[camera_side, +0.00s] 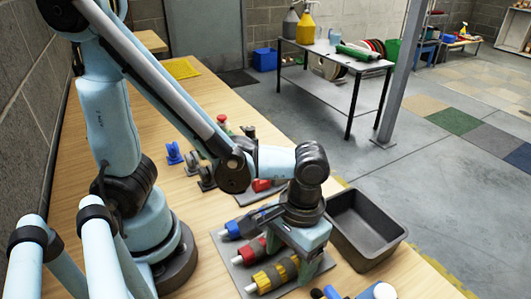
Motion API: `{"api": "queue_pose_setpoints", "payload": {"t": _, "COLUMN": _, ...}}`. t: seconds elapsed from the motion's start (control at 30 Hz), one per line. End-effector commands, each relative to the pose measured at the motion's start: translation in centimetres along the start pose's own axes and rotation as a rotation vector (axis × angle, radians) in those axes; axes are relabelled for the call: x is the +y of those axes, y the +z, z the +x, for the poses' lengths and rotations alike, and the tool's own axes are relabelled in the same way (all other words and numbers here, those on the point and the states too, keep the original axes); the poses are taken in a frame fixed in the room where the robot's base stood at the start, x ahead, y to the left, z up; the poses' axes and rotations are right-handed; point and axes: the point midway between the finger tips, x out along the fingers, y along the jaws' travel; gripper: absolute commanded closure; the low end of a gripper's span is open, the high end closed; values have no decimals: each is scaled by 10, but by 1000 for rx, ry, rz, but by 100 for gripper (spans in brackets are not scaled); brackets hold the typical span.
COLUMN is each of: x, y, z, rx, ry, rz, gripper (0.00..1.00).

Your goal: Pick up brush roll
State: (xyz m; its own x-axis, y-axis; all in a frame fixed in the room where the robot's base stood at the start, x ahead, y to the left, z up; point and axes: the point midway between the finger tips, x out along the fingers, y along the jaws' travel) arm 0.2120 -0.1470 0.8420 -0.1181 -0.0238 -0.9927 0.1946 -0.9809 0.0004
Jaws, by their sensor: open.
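Three rollers with pale ends lie side by side on a flat grey plate (228,246) on the wooden bench: a blue one (233,230), a red one (250,250) and a yellow ribbed one (275,274). Which of them is the brush roll I cannot tell for certain. My gripper (291,259) points down over the right side of the plate, close to the right ends of the red and yellow rollers. It is open. It hides those ends, and whether it touches a roller I cannot tell.
An empty dark bin (366,229) stands right of my gripper. Small blue (174,153), grey and red parts stand behind the plate. Blue and white items (378,291) are cut off at the bottom edge. The bench (200,90) is largely clear farther back.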

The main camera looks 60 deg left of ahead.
Motion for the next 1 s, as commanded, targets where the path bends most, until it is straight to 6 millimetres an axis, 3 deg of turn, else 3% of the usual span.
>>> {"api": "queue_pose_setpoints", "payload": {"t": 0.17, "x": 0, "y": 0, "z": 11, "rx": 0, "ry": 0, "rz": 0, "gripper": 26}}
{"api": "queue_pose_setpoints", "payload": {"t": 0.47, "x": 0, "y": 0, "z": 13, "rx": 0, "ry": 0, "rz": 0, "gripper": 26}}
{"api": "queue_pose_setpoints", "payload": {"t": 0.9, "x": 0, "y": 0, "z": 13, "rx": 0, "ry": 0, "rz": 0, "gripper": 94}}
{"api": "queue_pose_setpoints", "payload": {"t": 1.0, "x": 0, "y": 0, "z": 13, "rx": 0, "ry": 0, "rz": 0, "gripper": 100}}
